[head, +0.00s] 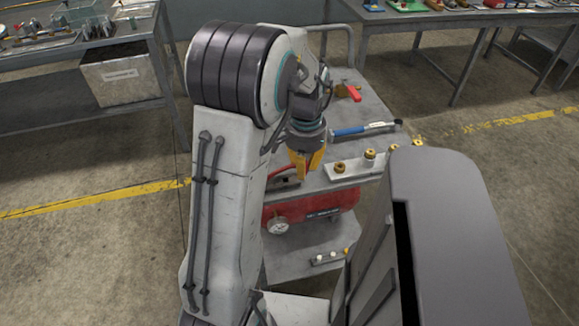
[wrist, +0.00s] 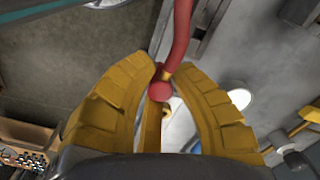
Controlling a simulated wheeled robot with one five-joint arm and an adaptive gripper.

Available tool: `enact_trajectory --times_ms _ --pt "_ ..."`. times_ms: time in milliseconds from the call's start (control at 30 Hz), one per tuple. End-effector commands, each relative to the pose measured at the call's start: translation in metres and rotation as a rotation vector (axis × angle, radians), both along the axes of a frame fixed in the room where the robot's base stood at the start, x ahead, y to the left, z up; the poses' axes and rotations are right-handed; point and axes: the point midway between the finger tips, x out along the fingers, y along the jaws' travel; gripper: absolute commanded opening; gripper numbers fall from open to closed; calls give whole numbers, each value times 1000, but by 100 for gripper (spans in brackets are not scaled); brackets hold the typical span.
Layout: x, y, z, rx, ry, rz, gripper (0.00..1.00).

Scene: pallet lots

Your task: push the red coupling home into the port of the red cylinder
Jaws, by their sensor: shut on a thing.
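My gripper (head: 305,174) points down over the cart, above a red cylinder-like body (head: 312,207) with a round gauge (head: 277,226) on the cart's lower level. In the wrist view, my gripper's yellow fingers (wrist: 168,78) are shut on the red coupling (wrist: 160,91), a rounded red end with a brass-coloured band. A red hose (wrist: 180,42) runs from it to the top of that view. The port is not clearly visible, and I cannot tell whether the coupling touches it. The head view does not clearly show the coupling.
The grey cart (head: 372,110) carries a blue-handled tool (head: 350,131), a red-handled item (head: 354,93) and a light block (head: 345,169) with brass fittings. A bin (head: 120,74) sits under the left bench. Another bench (head: 455,19) stands at the back right.

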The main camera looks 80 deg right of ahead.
Motion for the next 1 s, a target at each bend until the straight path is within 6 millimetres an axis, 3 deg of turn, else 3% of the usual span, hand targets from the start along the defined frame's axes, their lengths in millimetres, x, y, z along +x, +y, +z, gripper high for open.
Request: enact_trajectory --times_ms 200,400,1000 --pt "-29 18 20 -2 0 -4 0" --pt "-44 28 31 -2 1 -2 0" --pt "-51 33 36 0 0 1 0"
